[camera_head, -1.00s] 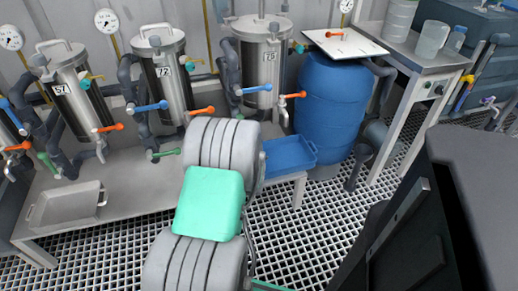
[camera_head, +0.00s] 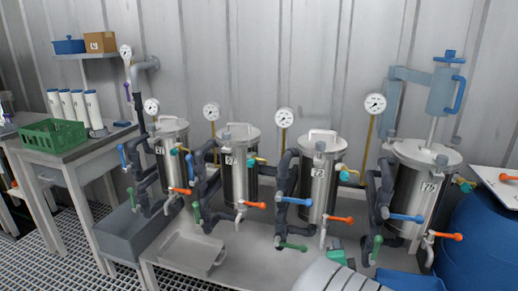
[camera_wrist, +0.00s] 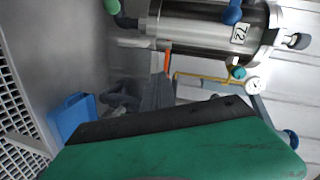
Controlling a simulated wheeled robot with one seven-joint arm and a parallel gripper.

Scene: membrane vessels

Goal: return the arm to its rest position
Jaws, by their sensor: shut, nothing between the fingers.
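My gripper (camera_wrist: 172,120) fills the bottom of the wrist view as a dark green body with a black edge. It is shut with nothing held. My arm (camera_head: 335,278) shows at the bottom of the head view as a pale grey ribbed link with a small green part. It lies in front of the bench, below the steel vessel marked 72 (camera_head: 320,185). That vessel also shows in the wrist view (camera_wrist: 195,35), lying sideways in the picture, ahead of my gripper and apart from it. The gripper itself cannot be made out in the head view.
Vessels 71 (camera_head: 172,160), 57 (camera_head: 238,175) and 79 (camera_head: 418,190) stand along the wall with pipes and coloured valve handles. A grey tray (camera_head: 190,255) lies on the bench. A blue barrel (camera_head: 480,245) stands right. A green crate (camera_head: 52,136) is on the left table.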

